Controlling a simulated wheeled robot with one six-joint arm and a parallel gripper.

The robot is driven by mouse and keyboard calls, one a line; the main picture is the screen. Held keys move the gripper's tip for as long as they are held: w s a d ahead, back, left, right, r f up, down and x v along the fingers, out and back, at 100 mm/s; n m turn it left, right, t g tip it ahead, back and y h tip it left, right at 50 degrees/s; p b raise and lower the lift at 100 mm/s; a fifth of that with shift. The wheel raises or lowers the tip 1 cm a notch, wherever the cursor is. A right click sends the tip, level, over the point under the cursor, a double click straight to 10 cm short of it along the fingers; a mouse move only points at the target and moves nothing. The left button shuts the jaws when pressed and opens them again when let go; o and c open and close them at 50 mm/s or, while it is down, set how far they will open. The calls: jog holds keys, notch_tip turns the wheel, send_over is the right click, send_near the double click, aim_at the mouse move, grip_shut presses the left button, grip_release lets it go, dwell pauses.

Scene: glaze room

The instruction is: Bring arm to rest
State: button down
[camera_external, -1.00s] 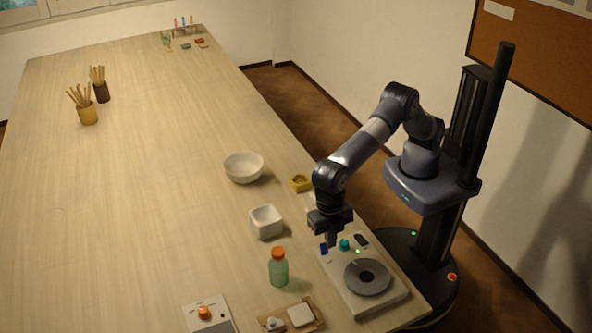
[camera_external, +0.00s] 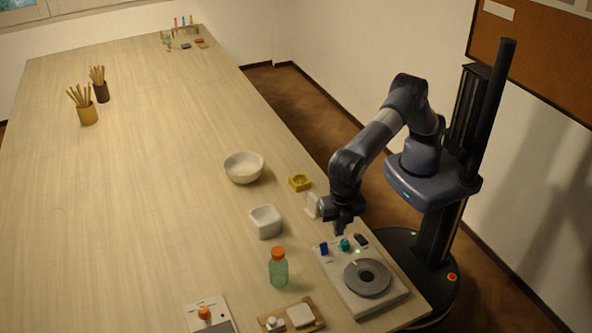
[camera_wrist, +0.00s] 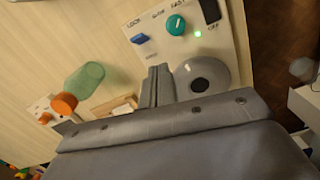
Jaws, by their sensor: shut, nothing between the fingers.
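My gripper (camera_external: 341,226) is shut and empty. It hangs in the air above the back edge of a white control panel (camera_external: 388,301), apart from it. The panel bears a blue switch (camera_external: 324,248), a teal knob (camera_external: 345,244), a dark rocker (camera_external: 361,240), a lit green lamp (camera_external: 358,251) and a grey disc (camera_external: 367,278). In the wrist view my closed fingers (camera_wrist: 158,88) show in front of the panel, with the blue switch (camera_wrist: 140,40) and the teal knob (camera_wrist: 176,25) beyond. My arm is bent and reaches down over the table's right edge.
Near the panel stand a green bottle with an orange cap (camera_external: 278,270), a square white bowl (camera_external: 266,222), a round bowl (camera_external: 243,167), a yellow block (camera_external: 300,183) and a wooden tray (camera_external: 312,325). The table's left and middle are mostly clear.

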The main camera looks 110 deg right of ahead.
aim_at(344, 242)
jog(key=shift+s+d+f+m+y, duration=0.1)
jog(key=shift+s+d+f+m, duration=0.35)
jog(key=shift+s, duration=0.2)
jog(key=shift+s+d+f+m+y, duration=0.1)
jog(key=shift+s+d+f+m, duration=0.35)
jog(key=shift+s, duration=0.2)
jog(key=shift+s+d+f+m+y, duration=0.1)
jog(key=shift+s+d+f+m, duration=0.35)
jog(key=shift+s, duration=0.2)
jog(key=shift+w+a+f, duration=0.1)
jog(key=shift+a+f, duration=0.1)
jog(key=shift+f, duration=1.4)
